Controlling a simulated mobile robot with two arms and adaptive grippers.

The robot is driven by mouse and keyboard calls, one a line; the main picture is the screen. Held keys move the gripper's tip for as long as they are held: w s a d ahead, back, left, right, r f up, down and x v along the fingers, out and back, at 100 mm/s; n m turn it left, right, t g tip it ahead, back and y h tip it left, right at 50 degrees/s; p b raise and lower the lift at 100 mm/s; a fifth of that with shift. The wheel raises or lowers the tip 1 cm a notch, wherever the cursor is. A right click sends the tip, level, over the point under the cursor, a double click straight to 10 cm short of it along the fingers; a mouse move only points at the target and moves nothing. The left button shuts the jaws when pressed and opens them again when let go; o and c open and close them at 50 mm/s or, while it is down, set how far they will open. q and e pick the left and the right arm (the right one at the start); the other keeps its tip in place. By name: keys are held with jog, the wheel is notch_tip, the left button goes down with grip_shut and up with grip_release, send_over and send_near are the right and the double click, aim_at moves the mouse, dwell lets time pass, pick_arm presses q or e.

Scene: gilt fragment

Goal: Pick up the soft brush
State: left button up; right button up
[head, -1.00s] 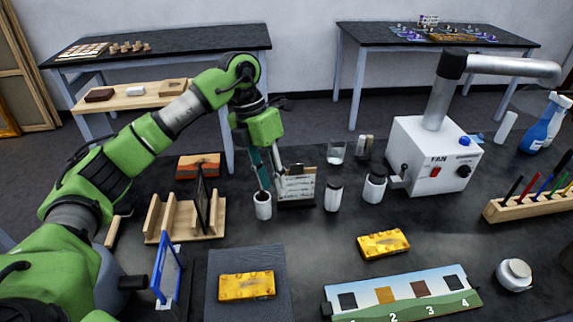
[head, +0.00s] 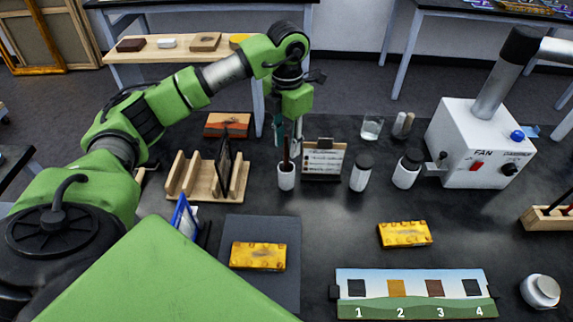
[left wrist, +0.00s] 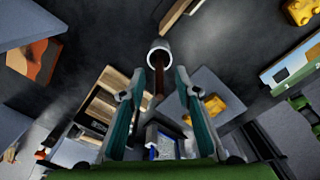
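The soft brush (head: 286,152) appears to be the brown handle standing upright in a small white cup (head: 286,179); its lower end is hidden in the cup. My left gripper (head: 287,138) is above the cup, with its fingers apart on either side of the handle. In the left wrist view, the open teal fingers of the left gripper (left wrist: 160,76) flank the brown handle (left wrist: 159,82), and the cup (left wrist: 159,50) shows just beyond the fingertips. I see no clear contact with the handle.
A clipboard (head: 323,160) stands close right of the cup, with lidded jars (head: 361,173) beyond it. A wooden rack (head: 187,186) stands to the left. A white fan box (head: 472,145) is at right. A yellow piece (head: 258,256) lies on a grey mat (head: 287,226).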

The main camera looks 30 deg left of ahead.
aim_at(286, 170)
pick_arm(q)
jog(key=shift+s+f+p, duration=0.1)
jog(key=shift+f+p, duration=0.25)
notch_tip(286, 170, down, 4)
jog(key=shift+s+r+p, duration=0.1)
jog(key=shift+r+p, duration=0.15)
jog(key=shift+p, duration=0.55)
jog(key=shift+a+f, duration=0.1)
jog(key=shift+f, duration=0.3)
grip_shut()
